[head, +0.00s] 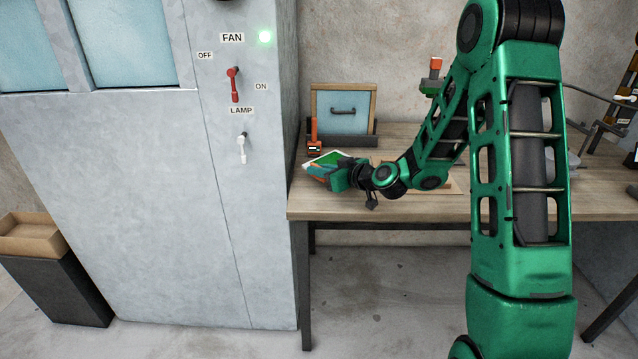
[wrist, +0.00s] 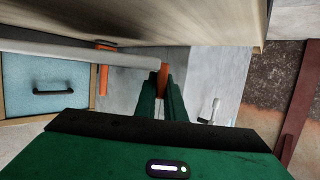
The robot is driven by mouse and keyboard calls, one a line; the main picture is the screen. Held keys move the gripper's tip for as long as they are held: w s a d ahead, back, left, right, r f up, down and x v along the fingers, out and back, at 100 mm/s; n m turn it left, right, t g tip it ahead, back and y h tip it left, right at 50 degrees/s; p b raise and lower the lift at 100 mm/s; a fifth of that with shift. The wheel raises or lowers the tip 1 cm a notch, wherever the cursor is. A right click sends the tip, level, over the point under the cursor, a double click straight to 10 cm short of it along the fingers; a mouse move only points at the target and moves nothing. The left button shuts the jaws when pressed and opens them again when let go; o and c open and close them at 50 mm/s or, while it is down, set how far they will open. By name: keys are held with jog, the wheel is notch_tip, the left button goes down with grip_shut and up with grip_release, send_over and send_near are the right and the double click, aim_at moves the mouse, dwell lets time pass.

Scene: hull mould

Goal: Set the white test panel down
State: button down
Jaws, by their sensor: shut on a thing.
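The white test panel (head: 325,155) is at the left end of the wooden workbench, in front of a wood-framed blue board. It looks tilted, with white and some green showing; my gripper hides part of it. My gripper (head: 325,172) is shut on its near side. I cannot tell whether the panel touches the bench. In the wrist view the closed green fingers (wrist: 164,88) meet a pale strip (wrist: 110,53) that looks like the panel seen nearly edge on.
The wood-framed blue board with a dark handle (head: 343,112) stands behind, beside an orange upright (head: 314,133). A tall grey cabinet (head: 245,210) with FAN and LAMP switches rises close on the left. Bare workbench top (head: 395,207) lies toward the front edge.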

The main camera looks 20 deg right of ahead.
aim_at(319, 190)
jog(key=shift+w+d+f, duration=0.1)
jog(key=shift+d+f, duration=0.1)
jog(key=shift+f, duration=1.9)
jog(key=c, duration=1.8)
grip_release()
jog(key=shift+f, duration=0.1)
jog(key=shift+c, duration=0.2)
